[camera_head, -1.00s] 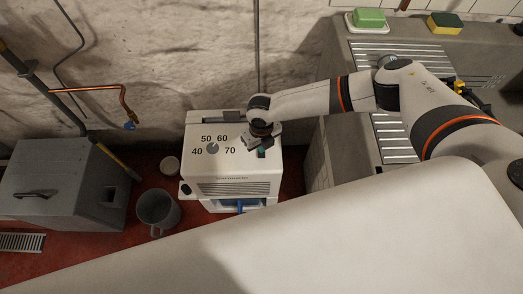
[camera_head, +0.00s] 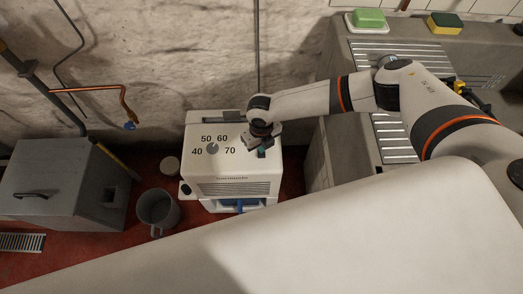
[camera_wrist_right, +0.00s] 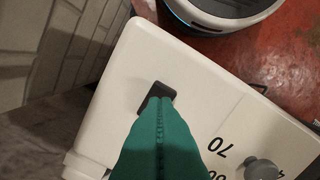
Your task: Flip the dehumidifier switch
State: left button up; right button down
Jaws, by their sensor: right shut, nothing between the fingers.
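The white dehumidifier (camera_head: 212,172) stands on the red floor by the wall, with a dial (camera_head: 212,149) and the numbers 40 to 70 on its top. My right gripper (camera_head: 262,152) is over the right side of that top. In the right wrist view its green fingers (camera_wrist_right: 160,112) are shut together, with nothing between them. Their tips are at the dark switch (camera_wrist_right: 157,93) and cover part of it. I cannot tell whether they touch it or which way it is tipped. The dial knob (camera_wrist_right: 262,170) also shows there. My left gripper is not in view.
A grey bucket (camera_head: 157,211) and a grey box (camera_head: 60,190) stand left of the dehumidifier. A stone sink unit (camera_head: 345,70) with sponges stands to the right. A copper pipe (camera_head: 100,89) sticks out from the wall. Some red floor is clear around the bucket.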

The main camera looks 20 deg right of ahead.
jog(key=shift+f+b, duration=0.6)
jog(key=shift+f, duration=0.15)
dwell(0.4)
